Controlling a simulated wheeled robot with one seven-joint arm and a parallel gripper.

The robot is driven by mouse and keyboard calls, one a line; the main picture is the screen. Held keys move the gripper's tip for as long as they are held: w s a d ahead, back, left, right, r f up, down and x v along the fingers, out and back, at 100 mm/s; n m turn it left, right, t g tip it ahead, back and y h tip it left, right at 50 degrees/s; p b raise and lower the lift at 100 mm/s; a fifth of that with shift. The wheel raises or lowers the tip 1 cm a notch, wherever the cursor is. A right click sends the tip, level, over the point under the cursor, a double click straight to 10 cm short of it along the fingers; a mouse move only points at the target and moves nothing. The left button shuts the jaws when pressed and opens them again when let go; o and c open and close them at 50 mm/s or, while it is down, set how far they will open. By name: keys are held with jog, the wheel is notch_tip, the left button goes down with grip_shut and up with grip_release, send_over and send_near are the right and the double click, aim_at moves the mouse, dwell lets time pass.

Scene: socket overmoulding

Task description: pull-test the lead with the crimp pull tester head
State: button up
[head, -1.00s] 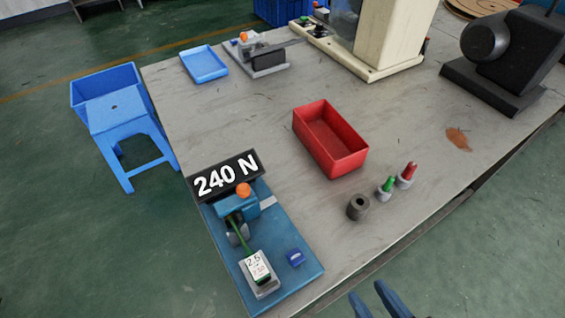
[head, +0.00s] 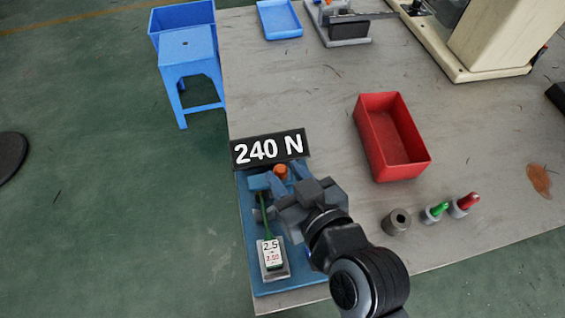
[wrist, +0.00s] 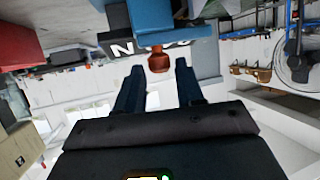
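The crimp pull tester head (head: 258,182) sits on a blue base plate (head: 250,235) at the table's left corner, with an orange knob (head: 281,171) on top. A green lead (head: 266,222) runs from it to a small block (head: 272,254) labelled 2.5. A black sign (head: 270,149) behind reads 240 N. My gripper (head: 284,173) is at the knob, its fingers apart. In the wrist view the knob (wrist: 158,58) lies between or just past the open fingertips (wrist: 159,68); contact cannot be told. My arm hides the plate's right part.
A red bin (head: 393,138) stands right of the tester. A grey cylinder (head: 396,222), a green-topped piece (head: 435,212) and a red-topped piece (head: 465,204) stand along the front edge. A blue tray (head: 279,20) is at the back. The table between is clear.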

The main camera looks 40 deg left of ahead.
jog(key=shift+x, duration=1.45)
grip_shut()
